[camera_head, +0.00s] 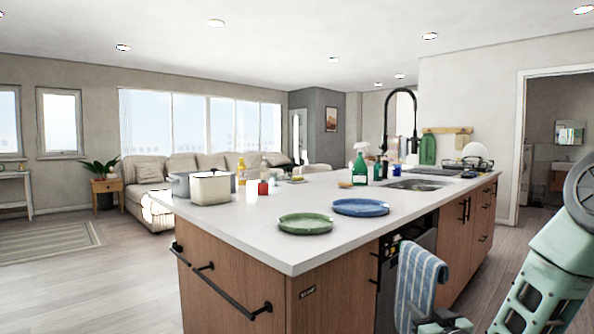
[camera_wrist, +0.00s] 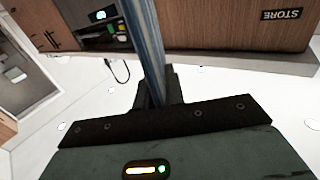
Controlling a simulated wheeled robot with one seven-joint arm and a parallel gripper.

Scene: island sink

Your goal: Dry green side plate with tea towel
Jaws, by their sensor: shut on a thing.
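The green side plate (camera_head: 305,223) lies flat on the white island top near its front corner. The blue-and-white striped tea towel (camera_head: 419,283) hangs down the front of the island at the dark appliance. My gripper (camera_head: 443,322) is low at the bottom edge of the head view, at the towel's lower part, and only partly in frame. In the wrist view my gripper (camera_wrist: 160,98) is shut on the towel (camera_wrist: 144,40), seen nearly edge-on between the fingers. The towel's lower end is out of the head view.
A blue plate (camera_head: 360,207) lies just right of the green one. A pot (camera_head: 181,185), a white container (camera_head: 210,188) and a red item (camera_head: 263,188) stand at the left. The sink (camera_head: 418,184) and black tap (camera_head: 386,125) are behind. A black rail (camera_head: 222,284) sticks out from the island's end.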

